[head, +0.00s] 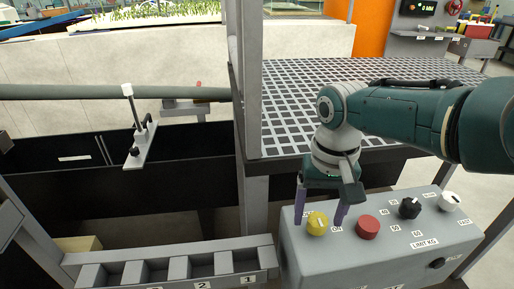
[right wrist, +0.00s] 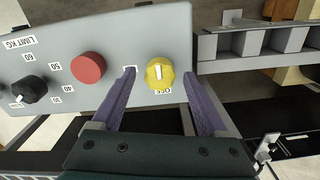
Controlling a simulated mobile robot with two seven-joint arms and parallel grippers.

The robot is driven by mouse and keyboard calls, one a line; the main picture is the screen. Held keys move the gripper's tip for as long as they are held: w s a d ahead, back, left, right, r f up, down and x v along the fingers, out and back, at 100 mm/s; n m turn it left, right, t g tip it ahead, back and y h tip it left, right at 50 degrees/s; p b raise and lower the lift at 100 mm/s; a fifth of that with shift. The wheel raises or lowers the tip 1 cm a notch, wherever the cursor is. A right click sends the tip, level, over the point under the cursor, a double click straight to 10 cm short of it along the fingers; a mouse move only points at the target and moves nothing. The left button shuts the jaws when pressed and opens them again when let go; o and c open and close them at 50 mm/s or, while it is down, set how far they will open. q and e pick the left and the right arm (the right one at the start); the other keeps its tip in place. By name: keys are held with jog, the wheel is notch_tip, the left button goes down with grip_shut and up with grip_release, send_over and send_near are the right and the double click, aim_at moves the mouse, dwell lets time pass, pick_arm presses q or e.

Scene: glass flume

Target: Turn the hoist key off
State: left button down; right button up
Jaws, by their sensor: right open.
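The hoist key appears to be the yellow round knob (head: 317,223) on the grey control box (head: 395,250). In the right wrist view the yellow knob (right wrist: 159,73) carries a white bar that stands upright in the picture, with a label reading OFF (right wrist: 163,92) just below it. Another label beside it is partly hidden by a finger. My right gripper (head: 320,212) is over the knob and open, its purple fingers on either side with gaps showing in the right wrist view (right wrist: 160,82). I cannot tell their height above the panel. My left gripper is not in view.
A red button (head: 367,227), a black dial (head: 409,208) with numbers and a white knob (head: 450,201) share the box's top. A numbered slotted rack (head: 185,268) stands close at the left. A steel post (head: 245,90) and a grating (head: 300,95) stand behind.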

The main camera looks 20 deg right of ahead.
aim_at(318, 219)
notch_tip(318, 219, up, 10)
jog(key=p, duration=0.6)
